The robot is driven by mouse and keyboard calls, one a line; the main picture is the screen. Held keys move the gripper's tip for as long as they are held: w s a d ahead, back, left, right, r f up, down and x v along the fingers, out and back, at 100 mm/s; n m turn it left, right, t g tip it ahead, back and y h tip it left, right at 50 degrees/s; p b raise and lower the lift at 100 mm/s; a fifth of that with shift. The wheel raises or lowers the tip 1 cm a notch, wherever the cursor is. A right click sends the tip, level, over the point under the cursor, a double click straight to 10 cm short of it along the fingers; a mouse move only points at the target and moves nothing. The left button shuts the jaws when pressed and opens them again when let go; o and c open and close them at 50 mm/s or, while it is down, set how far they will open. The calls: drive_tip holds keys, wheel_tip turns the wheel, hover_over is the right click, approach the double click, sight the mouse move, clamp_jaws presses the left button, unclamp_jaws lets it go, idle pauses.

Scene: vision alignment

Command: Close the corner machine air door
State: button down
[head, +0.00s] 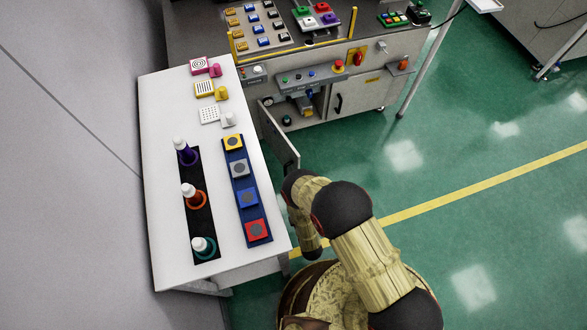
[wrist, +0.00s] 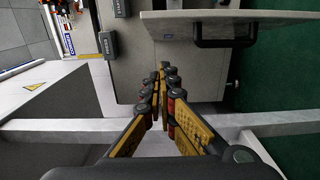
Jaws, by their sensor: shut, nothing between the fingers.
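The corner machine (head: 390,65) stands at the top of the head view. Its left air door (head: 280,135) is swung open, sticking out toward the white table and showing a dark opening behind it. The right door (head: 345,92), with a black handle, looks shut. In the wrist view, a light door panel (wrist: 270,24) with a black handle (wrist: 226,43) juts out at the upper right; I cannot tell for sure which door it is. My gripper (wrist: 166,70) is shut and empty, below and left of this panel, with no clear contact. My gripper is hidden in the head view.
A white table (head: 165,170) with a blue strip of colored blocks and a black strip of cone-like pieces stands left of the open door. A pale bar (wrist: 275,118) crosses low in the wrist view. Green floor (head: 450,140) lies clear to the right.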

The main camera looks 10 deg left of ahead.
drive_tip(key=w+a+b, duration=0.1)
drive_tip(key=w+b, duration=0.3)
drive_tip(key=w, duration=0.7)
drive_tip(key=shift+w+b, duration=0.2)
drive_tip(key=shift+b, duration=0.1)
